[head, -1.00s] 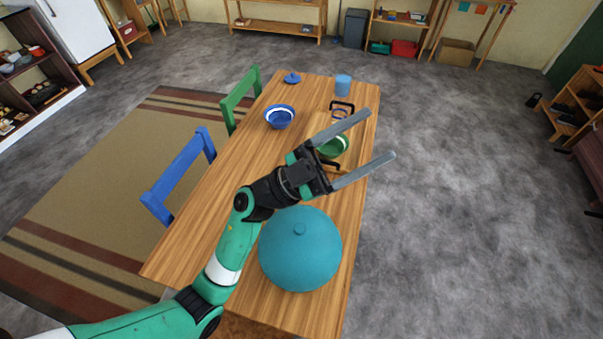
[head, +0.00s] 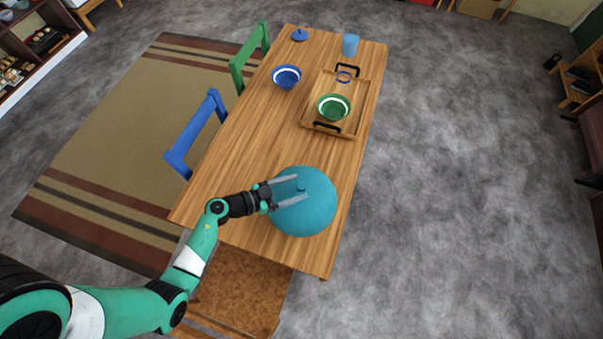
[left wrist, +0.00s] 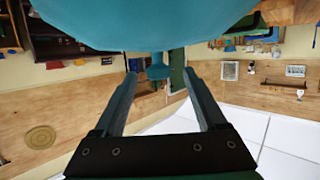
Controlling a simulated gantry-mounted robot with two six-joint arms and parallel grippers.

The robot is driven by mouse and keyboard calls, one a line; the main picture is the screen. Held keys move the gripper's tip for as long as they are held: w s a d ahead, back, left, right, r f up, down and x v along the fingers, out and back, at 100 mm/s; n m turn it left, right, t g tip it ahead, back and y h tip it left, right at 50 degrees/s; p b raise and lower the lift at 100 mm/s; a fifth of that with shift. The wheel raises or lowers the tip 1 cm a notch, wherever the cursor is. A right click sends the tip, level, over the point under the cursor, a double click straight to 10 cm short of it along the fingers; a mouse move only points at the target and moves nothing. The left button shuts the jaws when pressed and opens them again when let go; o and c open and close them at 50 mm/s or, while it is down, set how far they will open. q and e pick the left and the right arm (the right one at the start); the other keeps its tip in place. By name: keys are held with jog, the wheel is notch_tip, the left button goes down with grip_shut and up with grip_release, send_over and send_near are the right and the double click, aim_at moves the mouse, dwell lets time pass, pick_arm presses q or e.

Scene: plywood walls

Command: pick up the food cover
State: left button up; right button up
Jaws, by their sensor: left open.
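The food cover (head: 313,216) is a teal dome with a small knob (head: 301,188) on top. It sits on the near part of the wooden table (head: 232,165). My left gripper (head: 302,189) is open, with its two fingers over the top of the dome, one on each side of the knob. In the left wrist view the cover (left wrist: 150,18) fills the top of the picture, and its knob (left wrist: 158,70) shows between the spread fingers (left wrist: 165,85). I cannot tell whether a finger touches it. My right gripper does not show.
A wooden tray (head: 350,125) with black handles holds a green bowl (head: 334,107). A blue bowl (head: 286,77), a blue lid-like piece (head: 299,35) and a blue cup (head: 350,45) stand farther back. Blue (head: 197,130) and green (head: 249,55) chairs line the left side.

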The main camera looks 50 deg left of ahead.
aim_at(310, 186)
pick_arm(q)
jog(key=shift+w+d+f, duration=0.1)
jog(key=shift+w, duration=0.25)
jog(key=shift+w+d+f+b, duration=0.1)
jog(key=shift+w+f+b, duration=0.15)
jog(key=shift+b, duration=0.1)
jog(key=b+x, duration=0.2)
jog(key=x, duration=0.2)
jog(key=shift+f, duration=0.1)
jog(key=shift+w, duration=0.25)
grip_shut()
dwell(0.6)
